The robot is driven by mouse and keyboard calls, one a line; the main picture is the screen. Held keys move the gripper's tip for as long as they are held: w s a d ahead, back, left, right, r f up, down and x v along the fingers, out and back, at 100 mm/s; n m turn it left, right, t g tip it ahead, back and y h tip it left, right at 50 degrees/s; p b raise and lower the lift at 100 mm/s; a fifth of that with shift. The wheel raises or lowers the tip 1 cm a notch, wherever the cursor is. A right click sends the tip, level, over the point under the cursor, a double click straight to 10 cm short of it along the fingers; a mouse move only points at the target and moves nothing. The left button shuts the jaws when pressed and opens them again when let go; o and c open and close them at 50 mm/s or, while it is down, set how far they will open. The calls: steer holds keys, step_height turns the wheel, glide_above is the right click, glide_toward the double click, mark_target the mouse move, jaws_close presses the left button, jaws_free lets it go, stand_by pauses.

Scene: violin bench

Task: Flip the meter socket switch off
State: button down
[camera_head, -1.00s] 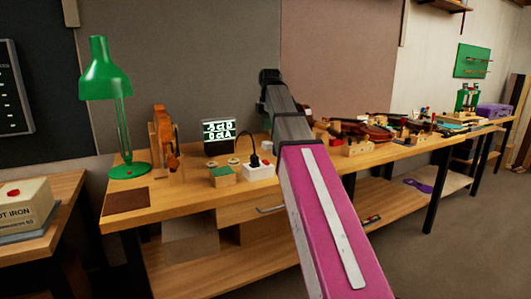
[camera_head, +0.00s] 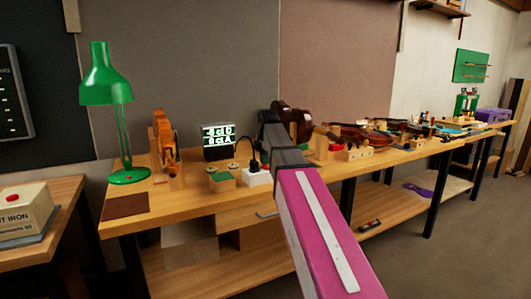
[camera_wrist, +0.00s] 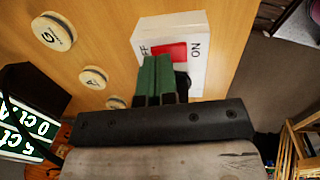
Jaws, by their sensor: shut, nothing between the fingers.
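The meter socket is a white box (camera_wrist: 196,76) on the bench, with a red rocker switch (camera_wrist: 172,52) on top in the wrist view. "ON" is printed on its right side, and the partly covered letters "FF" are on its left. My gripper (camera_wrist: 157,62) has green fingers, shut and empty, with tips over the lower left part of the switch. I cannot tell whether they touch it or which way the rocker is tilted. In the head view the socket (camera_head: 257,178) stands beside my arm. My fingers are hidden there.
A black plug (camera_wrist: 182,84) sits in the socket behind my fingers. Round wooden discs (camera_wrist: 54,31) lie to the left, and a lit display (camera_head: 218,141) stands behind. A green lamp (camera_head: 104,90) is at far left; violins (camera_head: 366,132) lie right.

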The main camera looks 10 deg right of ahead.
steer(key=shift+f, duration=0.35)
steer(key=shift+w+a+f, duration=0.1)
steer(key=shift+w+f, duration=0.05)
steer(key=shift+f, duration=0.35)
steer(key=shift+s, duration=0.2)
